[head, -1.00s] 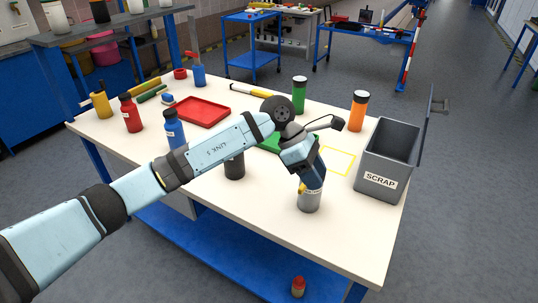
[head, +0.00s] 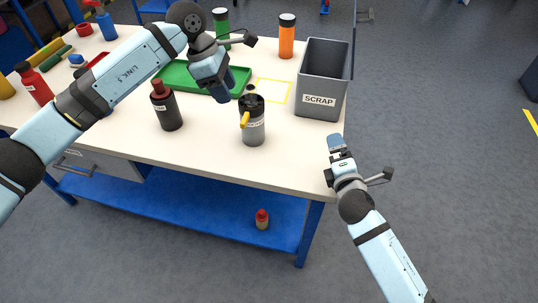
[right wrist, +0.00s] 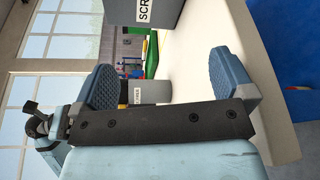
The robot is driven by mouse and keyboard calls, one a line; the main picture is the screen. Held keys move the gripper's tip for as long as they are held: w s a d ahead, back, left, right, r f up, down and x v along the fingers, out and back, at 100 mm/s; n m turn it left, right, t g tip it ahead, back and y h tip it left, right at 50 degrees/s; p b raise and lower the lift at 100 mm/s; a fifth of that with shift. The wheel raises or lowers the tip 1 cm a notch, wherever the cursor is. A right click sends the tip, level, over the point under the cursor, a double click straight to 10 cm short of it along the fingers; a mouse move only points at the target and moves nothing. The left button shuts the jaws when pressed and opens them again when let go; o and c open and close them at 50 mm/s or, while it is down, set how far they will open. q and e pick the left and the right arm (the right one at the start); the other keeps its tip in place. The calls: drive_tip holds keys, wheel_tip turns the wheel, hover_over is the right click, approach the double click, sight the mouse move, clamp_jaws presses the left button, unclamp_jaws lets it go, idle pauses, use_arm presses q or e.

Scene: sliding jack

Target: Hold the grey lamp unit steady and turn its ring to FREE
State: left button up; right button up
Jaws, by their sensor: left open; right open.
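The grey lamp unit (head: 254,133) stands upright near the table's front edge. It has a dark top part (head: 252,103), and a yellow lever (head: 245,120) sticks out toward the front left. The ring's marks are too small to read. My left gripper (head: 224,88) is open, to the left of and behind the unit, above the green tray's front, apart from the unit. My right gripper (head: 337,150) is open and empty at the table's right front corner, apart from the unit. In the right wrist view the labelled grey body (right wrist: 150,92) shows beyond the two fingers.
A grey SCRAP bin (head: 320,82) stands at the right edge. A black bottle (head: 168,110) stands left of the unit. Behind are a green tray (head: 175,77), a yellow outlined square (head: 274,91) and an orange bottle (head: 287,40). The front of the tabletop is clear.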

sight(253, 122)
drive_tip(key=a+n, duration=0.2)
drive_tip(key=a, duration=0.1)
drive_tip(key=w+a+n+y, duration=0.1)
drive_tip(key=a+n, duration=0.2)
drive_tip(key=a+n+y, duration=0.1)
drive_tip(key=a+n, duration=0.1)
drive_tip(key=shift+w+a+n, duration=0.2)
drive_tip(key=shift+a+n, duration=0.2)
drive_tip(key=a+n+y, duration=0.1)
drive_tip(key=a+n, duration=0.3)
drive_tip(key=a+n+y, duration=0.2)
drive_tip(key=a+n, duration=0.3)
drive_tip(key=shift+f+t, duration=0.2)
drive_tip(key=shift+t, duration=0.2)
drive_tip(key=shift+n, duration=0.3)
drive_tip(key=x, duration=1.3)
drive_tip(key=shift+w+a, duration=0.15)
drive_tip(key=shift+w, duration=0.1)
drive_tip(key=shift+c, duration=0.2)
drive_tip(key=shift+f, duration=0.1)
drive_tip(key=c, duration=1.1)
drive_tip(key=shift+o, duration=0.2)
